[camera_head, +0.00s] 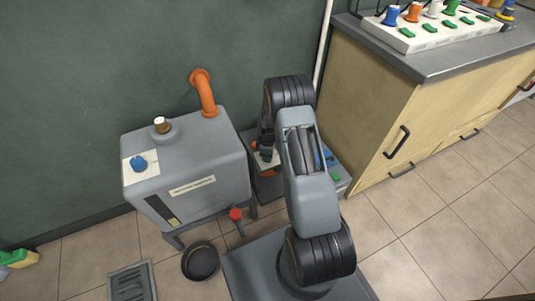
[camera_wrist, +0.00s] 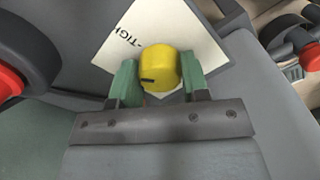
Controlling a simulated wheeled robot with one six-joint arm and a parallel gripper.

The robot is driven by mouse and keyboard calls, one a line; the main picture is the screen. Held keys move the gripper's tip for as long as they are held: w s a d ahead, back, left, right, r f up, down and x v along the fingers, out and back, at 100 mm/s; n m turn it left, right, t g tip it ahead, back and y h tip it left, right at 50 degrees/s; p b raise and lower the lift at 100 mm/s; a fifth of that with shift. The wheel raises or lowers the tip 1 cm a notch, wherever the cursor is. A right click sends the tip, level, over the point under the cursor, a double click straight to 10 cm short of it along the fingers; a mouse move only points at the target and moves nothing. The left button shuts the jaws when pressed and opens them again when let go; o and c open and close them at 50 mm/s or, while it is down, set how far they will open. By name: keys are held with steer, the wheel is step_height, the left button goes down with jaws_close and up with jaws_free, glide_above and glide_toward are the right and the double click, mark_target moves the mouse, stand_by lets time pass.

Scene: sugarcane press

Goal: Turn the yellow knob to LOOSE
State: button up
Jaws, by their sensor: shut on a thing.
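The yellow knob (camera_wrist: 160,64) sits on a white label plate (camera_wrist: 192,30) in the wrist view. A dark mark on the knob points left in the picture. Lettering on the plate reads "TIGH" in part, at its left; I see no LOOSE label. My gripper (camera_wrist: 158,76) has one green finger on each side of the knob and is shut on it. In the head view my arm hides the knob, and only part of the white plate (camera_head: 270,158) shows beside the wrist.
A grey tank (camera_head: 190,165) with an orange pipe (camera_head: 205,95) and a blue knob (camera_head: 139,163) stands left of my arm. A black bowl (camera_head: 201,262) is on the floor. A wooden cabinet (camera_head: 375,110) stands to the right. Red parts (camera_wrist: 10,82) flank the wrist view.

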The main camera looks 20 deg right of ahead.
steer(key=n, duration=0.5)
steer(key=shift+n+p, duration=0.3)
steer(key=n, duration=0.5)
steer(key=shift+n, duration=0.3)
stand_by(0.3)
steer(key=o, duration=0.9)
steer(key=shift+o, duration=0.2)
step_height(320, 180, up, 14)
steer(key=p, duration=0.5)
